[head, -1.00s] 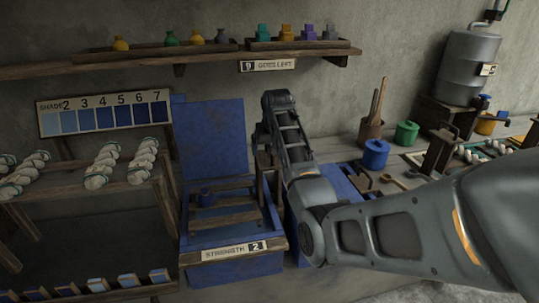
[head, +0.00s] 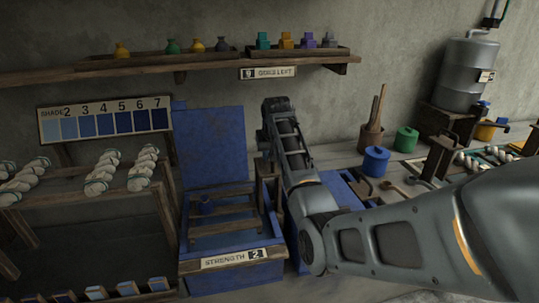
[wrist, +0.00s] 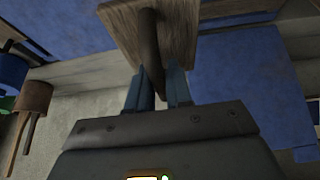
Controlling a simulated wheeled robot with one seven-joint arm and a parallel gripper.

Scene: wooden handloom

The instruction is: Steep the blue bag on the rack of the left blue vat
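The left blue vat (head: 230,278) stands left of my arm, with a blue panel upright behind it and a label reading "STRENGTH 2". A wooden slatted rack (head: 235,226) spans its opening. The small blue bag (head: 206,206) sits at the rack's left rear. My gripper is hidden behind my arm in the head view, near the vat's right side. In the wrist view my gripper (wrist: 159,88) has its two fingers on either side of a thin wooden rod (wrist: 149,40), which fills the gap between them. The rod meets a wooden block (wrist: 177,25).
A second blue vat (head: 340,193) is partly hidden behind my arm. White skeins (head: 140,168) lie on a rack at left. A shelf (head: 130,65) with bottles and coloured blocks runs above. Blue (head: 376,162) and green (head: 406,140) pots stand at right.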

